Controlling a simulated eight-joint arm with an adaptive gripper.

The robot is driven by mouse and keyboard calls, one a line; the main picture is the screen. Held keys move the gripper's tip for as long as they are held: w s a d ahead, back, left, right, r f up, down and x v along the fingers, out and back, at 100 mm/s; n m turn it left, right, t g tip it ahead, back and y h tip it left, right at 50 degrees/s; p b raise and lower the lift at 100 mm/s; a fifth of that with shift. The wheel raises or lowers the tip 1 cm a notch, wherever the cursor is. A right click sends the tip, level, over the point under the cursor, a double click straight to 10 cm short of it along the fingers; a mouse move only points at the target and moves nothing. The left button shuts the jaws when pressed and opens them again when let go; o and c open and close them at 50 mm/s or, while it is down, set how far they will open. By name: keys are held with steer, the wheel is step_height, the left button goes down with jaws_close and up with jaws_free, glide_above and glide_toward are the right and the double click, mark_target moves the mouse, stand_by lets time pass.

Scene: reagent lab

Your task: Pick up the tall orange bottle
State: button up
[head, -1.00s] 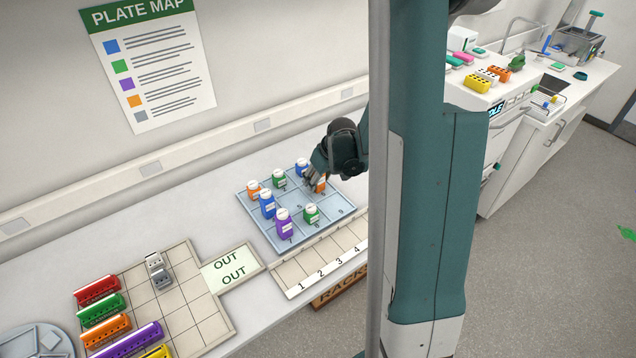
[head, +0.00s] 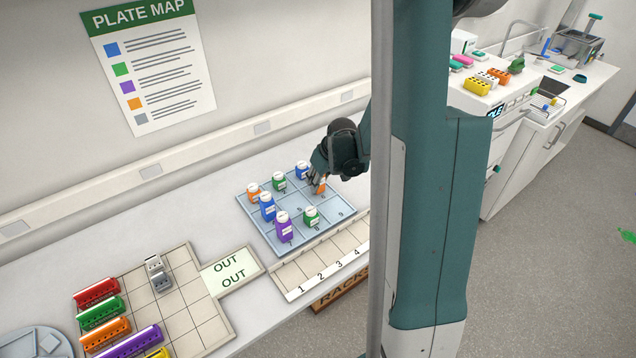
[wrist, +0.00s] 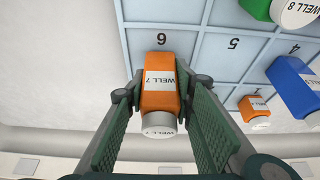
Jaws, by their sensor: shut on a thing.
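An orange bottle (wrist: 159,66) with a white cap and a "WELL 7" label is between the two fingers of my gripper (wrist: 158,92) in the wrist view. My gripper is shut on its sides. In the head view the same orange bottle (head: 320,188) is at the right of the blue-grey gridded tray (head: 335,212), beneath my gripper (head: 317,182), which partly hides it. The wrist view shows it at the compartment marked 6. I cannot tell whether its base touches the tray. Another orange bottle (head: 253,193) stands at the tray's left corner.
Blue bottles (head: 267,207), green bottles (head: 311,217) and a purple bottle (head: 284,226) share the tray. A numbered strip (head: 320,262) lies in front. The OUT plate (head: 230,270) and coloured racks (head: 104,331) are to the left. Bench behind the tray is clear.

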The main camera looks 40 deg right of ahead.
steer(key=shift+r, duration=4.65)
